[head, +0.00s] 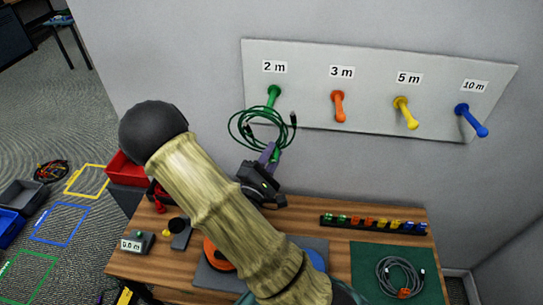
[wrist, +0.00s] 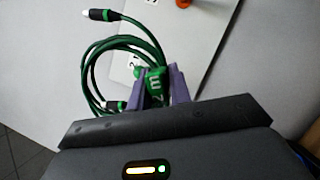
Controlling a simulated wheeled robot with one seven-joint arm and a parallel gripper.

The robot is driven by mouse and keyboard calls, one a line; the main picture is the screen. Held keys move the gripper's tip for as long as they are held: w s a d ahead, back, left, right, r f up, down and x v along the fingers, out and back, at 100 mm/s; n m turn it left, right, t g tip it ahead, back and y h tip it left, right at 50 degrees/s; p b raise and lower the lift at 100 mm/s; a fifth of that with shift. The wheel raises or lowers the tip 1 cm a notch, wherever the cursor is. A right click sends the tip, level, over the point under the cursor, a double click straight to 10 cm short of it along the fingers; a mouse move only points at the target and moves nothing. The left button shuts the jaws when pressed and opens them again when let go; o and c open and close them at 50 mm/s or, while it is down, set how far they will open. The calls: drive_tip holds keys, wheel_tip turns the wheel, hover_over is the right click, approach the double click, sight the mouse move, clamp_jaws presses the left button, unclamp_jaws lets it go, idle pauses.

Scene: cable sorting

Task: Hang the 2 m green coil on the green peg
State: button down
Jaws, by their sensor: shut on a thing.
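The green coil (head: 236,122) is in the air in front of the board, just below the green peg (head: 273,93) under the "2 m" label. The peg's tip overlaps the coil's upper edge in the head view; I cannot tell whether the loop is around it. My gripper (head: 268,155), with purple fingers, is shut on the coil's lower part. In the wrist view my gripper (wrist: 156,84) pinches a green tagged part of the coil. The loops (wrist: 92,66) hang to the left, with two plug ends showing. The fingers hide part of the tag.
Orange (head: 339,105), yellow (head: 405,112) and blue (head: 471,119) pegs stick out to the right on the white board (head: 310,60). Below, the wooden table (head: 155,262) holds a grey coil (head: 400,277) on a green mat and a strip of coloured pieces (head: 375,224).

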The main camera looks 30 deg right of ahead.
drive_tip(key=shift+w+d+f, duration=0.1)
drive_tip(key=shift+f, duration=0.05)
drive_tip(key=shift+w+d+f+b, duration=0.15)
drive_tip(key=shift+w+b, duration=0.25)
drive_tip(key=shift+b, duration=0.55)
drive_tip(key=shift+w+d+b, duration=0.25)
drive_tip(key=shift+d+b, duration=0.1)
drive_tip(key=shift+b, duration=0.25)
drive_tip(key=w+d+f+b, duration=0.3)
drive_tip(key=w+d, duration=0.6)
drive_tip(key=w, duration=0.5)
drive_tip(key=shift+d+f, duration=0.2)
drive_tip(key=shift+f, duration=0.3)
idle(0.4)
idle(0.4)
drive_tip(key=c, duration=1.2)
unclamp_jaws()
